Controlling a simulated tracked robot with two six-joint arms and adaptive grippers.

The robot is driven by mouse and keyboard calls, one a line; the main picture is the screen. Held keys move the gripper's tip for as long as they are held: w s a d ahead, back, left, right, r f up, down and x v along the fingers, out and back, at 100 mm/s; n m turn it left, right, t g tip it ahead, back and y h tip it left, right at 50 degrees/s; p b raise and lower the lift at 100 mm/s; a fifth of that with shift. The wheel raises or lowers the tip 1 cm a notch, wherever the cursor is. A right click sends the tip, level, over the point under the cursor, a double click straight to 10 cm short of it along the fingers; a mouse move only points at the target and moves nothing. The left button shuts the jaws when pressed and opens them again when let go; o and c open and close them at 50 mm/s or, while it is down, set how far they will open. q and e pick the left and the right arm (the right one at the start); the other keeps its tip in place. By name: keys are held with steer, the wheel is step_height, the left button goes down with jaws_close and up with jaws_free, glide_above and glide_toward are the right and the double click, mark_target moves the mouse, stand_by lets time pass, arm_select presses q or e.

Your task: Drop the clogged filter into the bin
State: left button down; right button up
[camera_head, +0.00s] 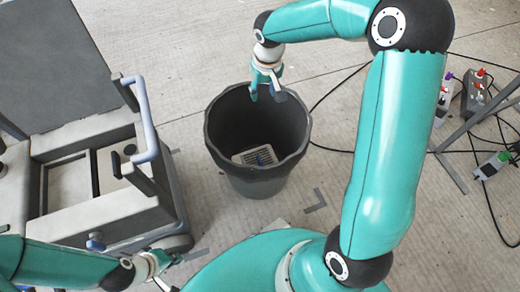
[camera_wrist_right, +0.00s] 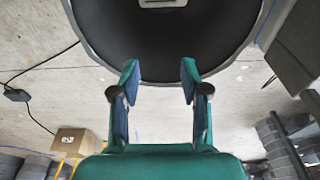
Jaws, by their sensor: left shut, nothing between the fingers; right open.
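The dark grey bin (camera_head: 258,187) stands on the floor in the middle of the head view. The filter (camera_head: 250,158), a pale slatted block with a small blue part, lies inside the bin, at the bottom. The edge of a pale thing, likely the filter (camera_wrist_right: 162,3), shows at the top of the right wrist view. My right gripper (camera_head: 266,96) is open and empty above the bin; its parted fingers (camera_wrist_right: 160,72) show against the dark bin (camera_wrist_right: 160,45) in the wrist view. My left gripper (camera_head: 172,272) is shut and empty at the lower left.
A grey cart-like unit with a blue handle (camera_head: 146,118) stands left of the bin, below a dark panel (camera_head: 50,60). Power strips (camera_head: 476,92) and black cables lie at the right. A cardboard box (camera_wrist_right: 74,142) shows in the wrist view. Floor behind the bin is clear.

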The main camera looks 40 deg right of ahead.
steer(key=r, duration=0.5)
steer(key=shift+s+a+r, duration=0.1)
steer(key=shift+s+r, duration=0.1)
steer(key=shift+s, duration=0.15)
